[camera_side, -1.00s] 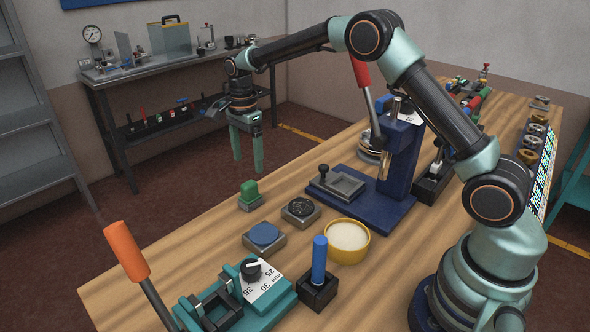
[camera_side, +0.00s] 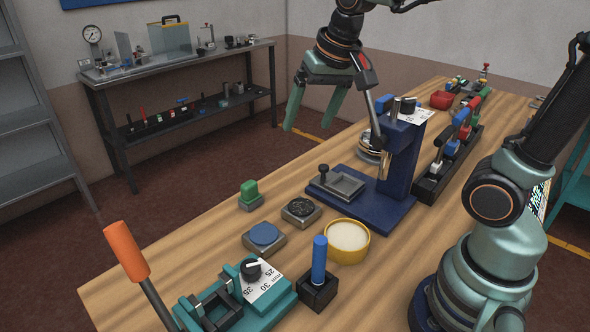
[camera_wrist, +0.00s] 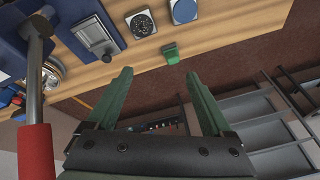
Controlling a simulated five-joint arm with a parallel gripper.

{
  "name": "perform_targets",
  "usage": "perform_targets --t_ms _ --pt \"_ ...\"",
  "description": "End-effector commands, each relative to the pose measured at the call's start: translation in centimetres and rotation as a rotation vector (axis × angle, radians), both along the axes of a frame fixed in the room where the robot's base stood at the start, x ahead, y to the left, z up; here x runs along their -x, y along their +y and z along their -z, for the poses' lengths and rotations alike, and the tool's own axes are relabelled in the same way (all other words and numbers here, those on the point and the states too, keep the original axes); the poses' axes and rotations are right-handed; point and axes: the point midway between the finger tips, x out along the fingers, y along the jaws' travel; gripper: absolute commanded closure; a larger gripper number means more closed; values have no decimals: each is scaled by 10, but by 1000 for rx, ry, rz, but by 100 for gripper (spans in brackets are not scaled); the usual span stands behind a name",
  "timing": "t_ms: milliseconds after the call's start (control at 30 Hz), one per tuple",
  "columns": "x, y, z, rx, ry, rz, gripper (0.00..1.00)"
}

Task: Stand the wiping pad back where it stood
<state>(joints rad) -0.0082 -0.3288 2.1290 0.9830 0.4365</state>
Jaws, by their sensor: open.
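My gripper (camera_side: 308,122) is open and empty, raised beyond the far side of the bench near the blue press. In the wrist view its green fingers (camera_wrist: 160,73) are spread apart with nothing between them. A small green block on a grey base (camera_side: 249,194) stands upright near the bench's left edge; it also shows past the fingertips in the wrist view (camera_wrist: 171,54). A blue round pad on a grey block (camera_side: 264,236) and a dark round pad on a grey block (camera_side: 301,210) sit nearby. I cannot tell for sure which is the wiping pad.
The blue press (camera_side: 393,160) with its red-handled lever (camera_side: 363,68) stands close to my gripper. A yellow bowl (camera_side: 347,250), a blue rod in a black holder (camera_side: 318,286) and a teal fixture (camera_side: 270,302) occupy the front. A black rack of coloured handles (camera_side: 432,185) is at right.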

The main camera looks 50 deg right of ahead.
Motion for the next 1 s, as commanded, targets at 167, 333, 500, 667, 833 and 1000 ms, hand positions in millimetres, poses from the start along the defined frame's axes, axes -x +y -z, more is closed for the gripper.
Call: perform_targets --t_ms 167,333,500,667,833,1000 --pt "42 -2 6 91 -79 -213 15" --pt "63 -3 16 157 -120 -345 15" --pt "70 -3 20 180 -133 -390 15" --pt "70 -3 20 181 -132 -392 15" --pt "70 -3 20 180 -132 -391 15" --pt "70 -3 20 180 -132 -390 15"
